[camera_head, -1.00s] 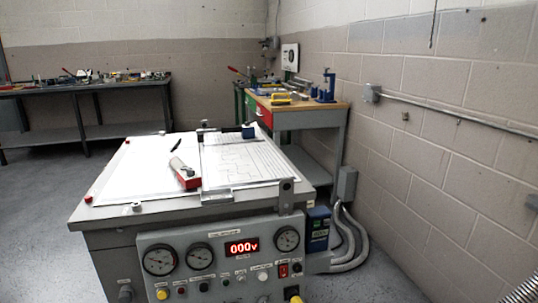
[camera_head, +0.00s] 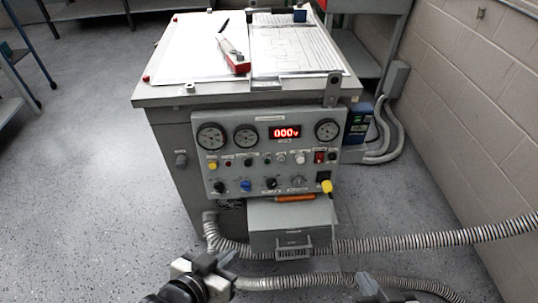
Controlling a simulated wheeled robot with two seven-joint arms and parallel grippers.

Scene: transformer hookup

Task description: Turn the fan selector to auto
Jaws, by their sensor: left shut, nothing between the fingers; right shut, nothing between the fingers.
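The control panel (camera_head: 262,133) on the front of the grey cabinet carries gauges, a red display reading 000v and rows of small knobs. The lower row has a blue knob (camera_head: 246,186), a black knob (camera_head: 271,183) and a grey knob (camera_head: 297,181). The labels are too small to read, so I cannot tell which is the fan selector or where it points. My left gripper (camera_head: 217,262) is shut and empty at the bottom, below and apart from the panel. My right gripper (camera_head: 368,284) is shut and empty at the bottom edge, partly cut off.
A grey drawer box (camera_head: 290,226) with a handle sits below the panel. A yellow plug (camera_head: 327,187) sits at the panel's lower right. Papers (camera_head: 190,52) lie on the cabinet top. Floor at left is clear.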

